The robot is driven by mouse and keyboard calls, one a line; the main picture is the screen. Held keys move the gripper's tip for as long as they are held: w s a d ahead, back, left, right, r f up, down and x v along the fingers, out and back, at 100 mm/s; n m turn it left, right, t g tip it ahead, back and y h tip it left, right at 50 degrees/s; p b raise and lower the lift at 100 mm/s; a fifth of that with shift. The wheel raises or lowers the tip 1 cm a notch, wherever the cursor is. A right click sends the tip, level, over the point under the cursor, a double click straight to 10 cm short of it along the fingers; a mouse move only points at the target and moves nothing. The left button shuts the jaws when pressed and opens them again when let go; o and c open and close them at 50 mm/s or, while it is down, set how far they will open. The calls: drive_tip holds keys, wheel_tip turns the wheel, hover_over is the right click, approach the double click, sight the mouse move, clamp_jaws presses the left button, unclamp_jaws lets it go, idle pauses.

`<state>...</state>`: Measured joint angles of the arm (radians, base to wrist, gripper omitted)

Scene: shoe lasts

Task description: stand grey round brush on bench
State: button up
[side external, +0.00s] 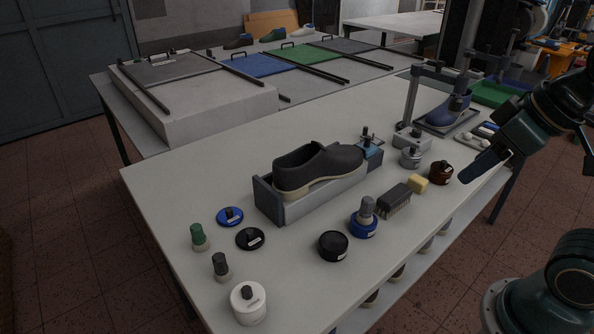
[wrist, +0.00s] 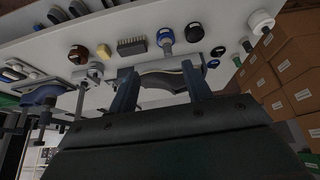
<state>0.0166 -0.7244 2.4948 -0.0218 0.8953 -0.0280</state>
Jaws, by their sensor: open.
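The grey round brush (side external: 367,206) stands upright, handle up, on or in a blue round tin (side external: 363,229) near the front of the bench (side external: 290,290). Its lower end is hidden by the tin. In the wrist view the blue tin (wrist: 165,34) and the grey brush (wrist: 167,48) show beyond the fingers, small in the picture. My gripper (side external: 482,168) is above the right part of the bench, to the right of the brush and well apart from it. In the wrist view my gripper (wrist: 158,70) has its two fingers wide apart with nothing held.
A bristle brush (side external: 394,201), a yellow sponge (side external: 418,184) and a brown jar (side external: 440,172) lie right of the tin. A black jar (side external: 333,246) is left of it. A dark shoe (side external: 318,170) rests in a cradle behind. Bare bench shows front left.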

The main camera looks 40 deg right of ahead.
drive_tip(key=shift+s+r, duration=0.1)
drive_tip(key=shift+s, duration=0.15)
drive_tip(key=shift+o, duration=0.6)
drive_tip(key=shift+w+m, duration=0.1)
drive_tip(key=shift+m, duration=0.2)
drive_tip(key=w+f+m+g, duration=0.2)
drive_tip(key=w+f+m, duration=0.1)
drive_tip(key=w+m, duration=0.6)
drive_tip(key=w+f+m+g+y, duration=0.1)
drive_tip(key=w+f+m, duration=0.3)
drive_tip(key=w+m, duration=0.4)
drive_tip(key=m+g, duration=0.1)
drive_tip(key=m, duration=0.4)
drive_tip(key=shift+w+d+f+g+y, duration=0.15)
drive_tip(key=shift+w+d+g+y, duration=0.15)
drive_tip(key=shift+w+g, duration=0.1)
drive_tip(key=shift+f, duration=0.1)
